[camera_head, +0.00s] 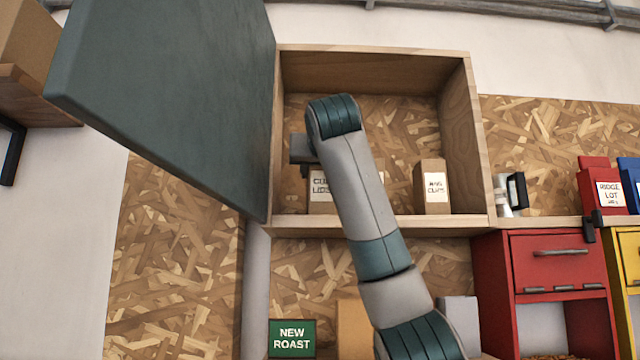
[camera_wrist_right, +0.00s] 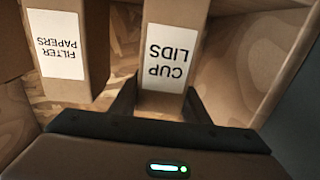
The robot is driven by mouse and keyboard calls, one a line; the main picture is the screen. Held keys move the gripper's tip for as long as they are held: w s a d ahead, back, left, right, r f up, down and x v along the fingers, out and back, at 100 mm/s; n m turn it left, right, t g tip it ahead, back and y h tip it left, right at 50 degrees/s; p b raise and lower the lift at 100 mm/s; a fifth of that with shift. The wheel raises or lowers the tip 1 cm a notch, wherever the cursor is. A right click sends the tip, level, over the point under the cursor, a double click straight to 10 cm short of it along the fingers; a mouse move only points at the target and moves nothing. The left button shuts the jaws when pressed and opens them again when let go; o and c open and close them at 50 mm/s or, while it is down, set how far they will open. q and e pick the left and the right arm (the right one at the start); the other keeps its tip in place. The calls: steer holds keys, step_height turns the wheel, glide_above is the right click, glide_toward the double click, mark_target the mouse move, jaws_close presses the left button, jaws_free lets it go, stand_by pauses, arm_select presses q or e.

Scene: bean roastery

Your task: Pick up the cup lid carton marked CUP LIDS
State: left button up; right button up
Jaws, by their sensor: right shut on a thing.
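The brown cup lid carton (camera_head: 319,203), with a white label marked CUP LIDS, is in the left part of the open wall cabinet (camera_head: 360,222). My forearm hides its right part in the head view. In the right wrist view the carton (camera_wrist_right: 167,62) appears upside down between the two dark fingers of my right gripper (camera_wrist_right: 161,106), which is shut on it. I cannot tell whether the carton touches the cabinet floor. My left gripper is out of view.
A FILTER PAPERS carton (camera_wrist_right: 62,45) stands close beside the cup lid carton. A BAG CLIPS carton (camera_head: 433,190) stands farther right in the cabinet. The dark cabinet door (camera_head: 175,95) hangs open at left. A red drawer unit (camera_head: 545,265) stands at lower right.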

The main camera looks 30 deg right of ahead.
steer(key=shift+r, duration=0.2)
steer(key=shift+r, duration=4.85)
